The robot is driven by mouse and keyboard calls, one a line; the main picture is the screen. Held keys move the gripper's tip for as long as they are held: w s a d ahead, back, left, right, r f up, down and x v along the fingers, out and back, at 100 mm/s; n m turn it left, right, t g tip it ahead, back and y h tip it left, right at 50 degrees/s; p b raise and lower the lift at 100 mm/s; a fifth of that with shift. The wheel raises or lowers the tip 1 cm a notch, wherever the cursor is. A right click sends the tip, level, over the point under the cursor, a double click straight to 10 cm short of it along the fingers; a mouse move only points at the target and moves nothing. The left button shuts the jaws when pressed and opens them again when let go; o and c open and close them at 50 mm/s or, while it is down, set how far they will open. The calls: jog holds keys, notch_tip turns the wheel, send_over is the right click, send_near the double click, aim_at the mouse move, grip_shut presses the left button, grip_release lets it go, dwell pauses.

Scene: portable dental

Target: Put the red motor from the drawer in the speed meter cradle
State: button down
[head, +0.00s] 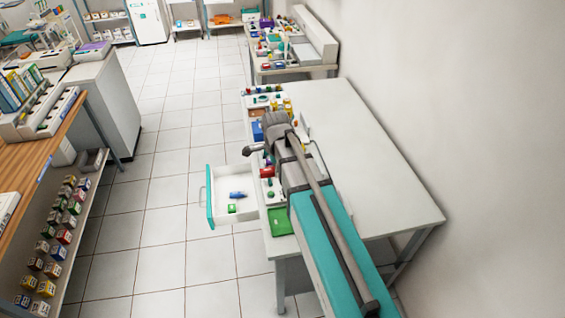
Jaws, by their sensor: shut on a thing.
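The drawer (219,180) with a teal front stands pulled out to the left of the white table. In it lie a blue motor (238,195) and a small green piece (232,208); I see no red motor in it. My gripper (254,149) is at the left edge of the table, past the drawer, small and partly covered by my arm. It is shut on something. A dark red piece (267,171) shows just below it, likely the red motor, but their contact is unclear. I cannot make out the speed meter cradle for sure among the crowded small items.
The white table (375,150) is bare on its right side. Small coloured parts and a green tray (281,221) line its left edge. A wooden bench (45,165) with shelved boxes stands at the left. The tiled floor between is clear.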

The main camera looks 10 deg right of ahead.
jog(key=shift+d, duration=0.15)
jog(key=w+d+f+b, duration=0.2)
jog(key=w+f+b, duration=0.5)
jog(key=w, duration=0.1)
jog(key=w+d+f+b, duration=0.3)
jog(key=w+f+b, duration=0.5)
jog(key=w, duration=0.1)
jog(key=shift+f, duration=0.2)
jog(key=shift+f+b, duration=3.4)
jog(key=shift+b, duration=0.25)
jog(key=shift+f, duration=0.1)
jog(key=shift+c, duration=1.3)
grip_release()
